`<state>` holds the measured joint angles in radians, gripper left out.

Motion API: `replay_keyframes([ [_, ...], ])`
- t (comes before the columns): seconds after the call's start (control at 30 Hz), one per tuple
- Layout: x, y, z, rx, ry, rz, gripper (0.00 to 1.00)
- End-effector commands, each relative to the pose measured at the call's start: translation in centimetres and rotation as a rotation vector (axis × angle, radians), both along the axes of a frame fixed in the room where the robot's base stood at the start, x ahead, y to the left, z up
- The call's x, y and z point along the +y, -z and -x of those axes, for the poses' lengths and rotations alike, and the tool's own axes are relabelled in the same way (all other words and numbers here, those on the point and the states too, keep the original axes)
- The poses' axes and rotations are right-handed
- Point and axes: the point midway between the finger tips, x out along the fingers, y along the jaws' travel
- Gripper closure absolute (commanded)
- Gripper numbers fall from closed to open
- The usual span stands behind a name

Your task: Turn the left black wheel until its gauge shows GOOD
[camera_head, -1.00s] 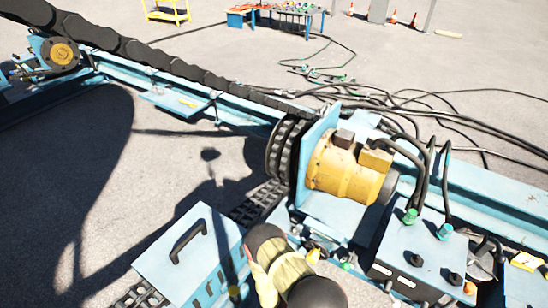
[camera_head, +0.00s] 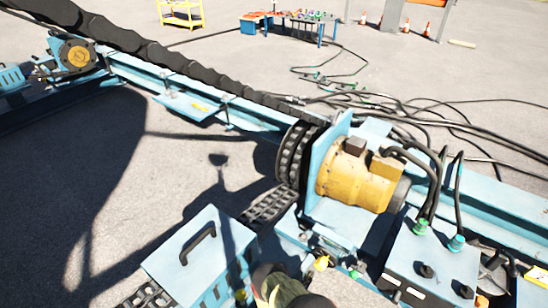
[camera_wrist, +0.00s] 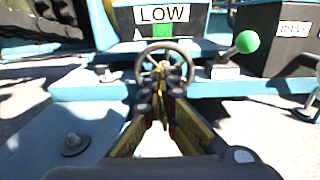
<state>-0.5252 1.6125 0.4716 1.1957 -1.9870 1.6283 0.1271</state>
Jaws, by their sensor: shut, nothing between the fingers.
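A dark spoked wheel (camera_wrist: 165,62) stands upright on the blue frame in the middle of the wrist view. Above and behind it is a gauge (camera_wrist: 162,15) that reads LOW, with a green patch under the word. My gripper (camera_wrist: 161,78) is shut and empty. Its fingertips overlap the lower middle of the wheel in the picture; I cannot tell whether they touch it. In the head view only part of my arm shows at the bottom edge, and the wheel and gauge cannot be made out there.
A lever with a green knob (camera_wrist: 246,42) stands right of the wheel. A bolt (camera_wrist: 74,145) sits on the blue plate at left. In the head view, a yellow motor (camera_head: 350,182), a blue control box (camera_head: 435,262) and a blue handled box (camera_head: 200,255) crowd the area.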

Motion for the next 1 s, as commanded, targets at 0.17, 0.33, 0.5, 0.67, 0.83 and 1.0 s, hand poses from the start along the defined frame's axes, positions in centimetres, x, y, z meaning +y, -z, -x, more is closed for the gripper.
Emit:
replay_keyframes([
  [0.17, -1.3, 0.0, -1.5, -0.001, 0.005, -0.001, 1.00],
  [0.33, -2.5, 0.0, -3.2, 0.001, 0.004, -0.001, 1.00],
  [0.5, -3.4, 0.0, -4.4, 0.000, 0.004, 0.000, 1.00],
  [0.67, -3.8, 0.0, -5.1, 0.001, 0.003, -0.001, 1.00],
  [0.83, -3.9, 0.0, -5.4, -0.001, 0.003, -0.003, 1.00],
  [1.0, -3.9, -0.1, -5.6, -0.004, 0.005, -0.006, 1.00],
])
